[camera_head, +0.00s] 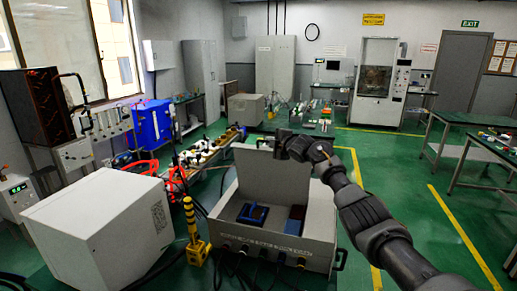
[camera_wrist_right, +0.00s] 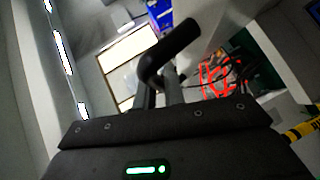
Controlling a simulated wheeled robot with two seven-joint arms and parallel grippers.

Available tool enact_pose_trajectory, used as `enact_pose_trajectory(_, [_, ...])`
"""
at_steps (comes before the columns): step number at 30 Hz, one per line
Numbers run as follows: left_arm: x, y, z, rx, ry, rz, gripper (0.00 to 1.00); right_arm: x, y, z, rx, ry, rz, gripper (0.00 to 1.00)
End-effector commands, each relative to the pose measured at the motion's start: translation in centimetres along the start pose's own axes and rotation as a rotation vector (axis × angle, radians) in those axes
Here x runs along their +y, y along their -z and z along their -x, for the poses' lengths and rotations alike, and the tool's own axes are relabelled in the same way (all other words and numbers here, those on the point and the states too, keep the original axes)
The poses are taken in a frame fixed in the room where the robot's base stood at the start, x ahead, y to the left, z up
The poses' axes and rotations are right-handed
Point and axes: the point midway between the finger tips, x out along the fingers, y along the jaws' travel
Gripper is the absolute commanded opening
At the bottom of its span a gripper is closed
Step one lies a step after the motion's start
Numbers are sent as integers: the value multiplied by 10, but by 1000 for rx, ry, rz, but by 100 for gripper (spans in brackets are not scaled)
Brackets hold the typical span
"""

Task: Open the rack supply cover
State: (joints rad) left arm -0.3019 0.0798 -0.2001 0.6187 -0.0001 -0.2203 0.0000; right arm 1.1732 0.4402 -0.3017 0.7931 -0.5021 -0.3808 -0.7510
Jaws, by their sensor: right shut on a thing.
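The rack supply (camera_head: 265,253) is a light grey box in the middle of the head view. Its cover (camera_head: 255,172) stands raised at the back of the box, so the inside shows. A blue part (camera_head: 252,213) and a blue-and-red part (camera_head: 294,220) sit inside. My right gripper (camera_head: 283,146) is at the cover's top edge, near its right corner, and is shut on the cover. My left gripper is not in view.
A white cabinet (camera_head: 103,229) stands left of the box, with a yellow-and-black post (camera_head: 194,230) between them. Cables hang at the box front. A cluttered bench (camera_head: 205,152) lies behind left. The green floor to the right is mostly clear up to the tables (camera_head: 470,139).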

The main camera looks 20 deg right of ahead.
Motion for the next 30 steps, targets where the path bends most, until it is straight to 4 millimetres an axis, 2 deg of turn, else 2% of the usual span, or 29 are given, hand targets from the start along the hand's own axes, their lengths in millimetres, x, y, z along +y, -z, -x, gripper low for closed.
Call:
enact_pose_trajectory(6, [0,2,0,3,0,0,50,5,-11,4,-7,-6,-2,0])
enact_pose_trajectory(16, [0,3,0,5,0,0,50,5,-15,6,-11,-7,-2,0])
enact_pose_trajectory(17, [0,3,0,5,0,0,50,5,-15,6,-11,-7,-3,15])
enact_pose_trajectory(21, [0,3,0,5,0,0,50,5,-15,6,-12,-6,-3,33])
enact_pose_trajectory(30, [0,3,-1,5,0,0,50,3,-17,7,-14,-4,-2,33])
